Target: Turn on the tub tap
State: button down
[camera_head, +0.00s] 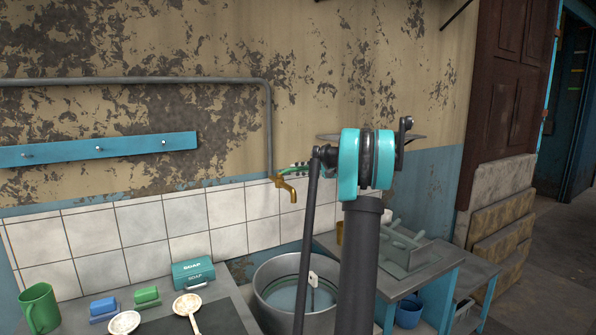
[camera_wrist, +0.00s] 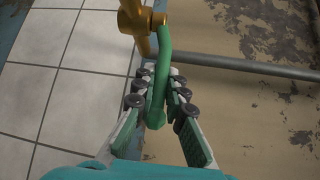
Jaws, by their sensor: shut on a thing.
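The brass tub tap (camera_head: 290,190) sticks out from the tiled wall at the end of a grey pipe, above the round metal tub (camera_head: 262,290). The brass body also shows at the top of the wrist view (camera_wrist: 135,22). Its green lever handle (camera_wrist: 161,70) runs down between the fingers of my gripper (camera_wrist: 157,88). My gripper is shut on the handle, with finger pads on both sides of it. In the head view my arm hides part of the tub and most of the gripper. I cannot see water running from the spout.
A counter at lower left holds a green mug (camera_head: 40,308), a soap box (camera_head: 193,272), a blue brush (camera_head: 103,308), a green brush (camera_head: 147,297) and two pale ladles. A grey-topped table (camera_head: 455,268) with a rack stands right of the tub. A pipe (camera_head: 150,80) runs along the wall.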

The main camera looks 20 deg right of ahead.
jog(key=s+a+m+t+h, duration=0.1)
jog(key=s+m+t+h, duration=0.5)
jog(key=m+h, duration=0.2)
jog(key=shift+m+t+h, duration=0.4)
jog(key=shift+h, duration=0.7)
jog(key=shift+a, duration=0.1)
jog(key=c, duration=1.6)
grip_release()
jog(key=shift+o, duration=0.2)
jog(key=v, duration=1.2)
